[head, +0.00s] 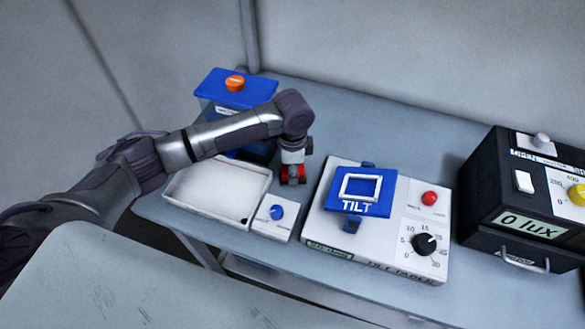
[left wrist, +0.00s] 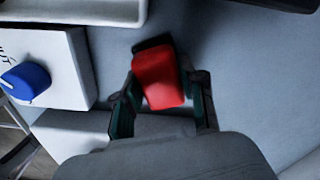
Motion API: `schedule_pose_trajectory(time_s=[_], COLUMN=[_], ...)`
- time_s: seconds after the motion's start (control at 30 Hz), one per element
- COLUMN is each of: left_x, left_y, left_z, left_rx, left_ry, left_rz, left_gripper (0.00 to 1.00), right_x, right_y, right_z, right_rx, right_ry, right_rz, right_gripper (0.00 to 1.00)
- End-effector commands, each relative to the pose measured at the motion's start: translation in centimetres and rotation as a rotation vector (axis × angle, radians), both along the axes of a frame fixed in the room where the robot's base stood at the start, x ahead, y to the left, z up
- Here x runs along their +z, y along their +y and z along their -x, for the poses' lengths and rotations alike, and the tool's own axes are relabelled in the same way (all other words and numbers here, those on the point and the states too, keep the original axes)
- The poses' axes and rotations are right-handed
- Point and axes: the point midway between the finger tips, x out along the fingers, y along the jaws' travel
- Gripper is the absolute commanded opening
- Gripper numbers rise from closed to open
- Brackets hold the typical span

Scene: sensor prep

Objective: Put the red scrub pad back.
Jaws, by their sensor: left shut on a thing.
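The red scrub pad (left wrist: 158,79) is a small red block between the fingers of my left gripper (left wrist: 160,105) in the left wrist view. The gripper is shut on it. In the head view the pad (head: 293,172) shows as red at the tip of my left gripper (head: 293,176), over the table between the white tray and the tilt table. I cannot tell whether the pad touches the tabletop. My right gripper is not in view.
The white tray (head: 182,200) with a blue knob (head: 277,212) at its side is on the left. The blue-lidded box (head: 255,95) stands behind it. The tilt table (head: 325,225) is close on the right. The black light box (head: 480,190) is at far right. Bare tabletop (head: 400,125) lies behind.

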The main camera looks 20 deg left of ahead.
Motion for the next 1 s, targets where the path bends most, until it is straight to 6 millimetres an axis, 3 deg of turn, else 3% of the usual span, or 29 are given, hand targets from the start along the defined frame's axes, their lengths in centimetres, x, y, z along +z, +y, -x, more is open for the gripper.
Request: schedule_pose_trajectory(time_s=[0.03,0.07,0.2,0.47,0.63,1.0], left_x=[-0.2,-0.2,-0.2,-0.1,0.9,8.4], left_y=[0.0,0.0,0.0,0.0,0.0,-0.1], left_z=[0.0,0.0,0.0,0.0,-0.1,-0.1], left_rx=[0.0,0.0,0.0,0.0,0.0,-0.001], left_ry=[0.001,0.001,0.001,0.001,-0.003,-0.003], left_rz=[0.0,0.0,0.0,0.0,0.001,0.002], left_gripper=[0.13,0.44,0.66,0.66,0.66,0.66], right_x=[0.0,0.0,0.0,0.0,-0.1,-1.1], right_y=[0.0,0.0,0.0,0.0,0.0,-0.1], right_z=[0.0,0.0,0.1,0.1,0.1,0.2], right_rx=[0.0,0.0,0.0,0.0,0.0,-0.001], right_ry=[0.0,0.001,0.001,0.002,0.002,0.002], right_rz=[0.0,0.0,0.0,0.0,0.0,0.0], right_gripper=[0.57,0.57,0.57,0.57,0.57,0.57])
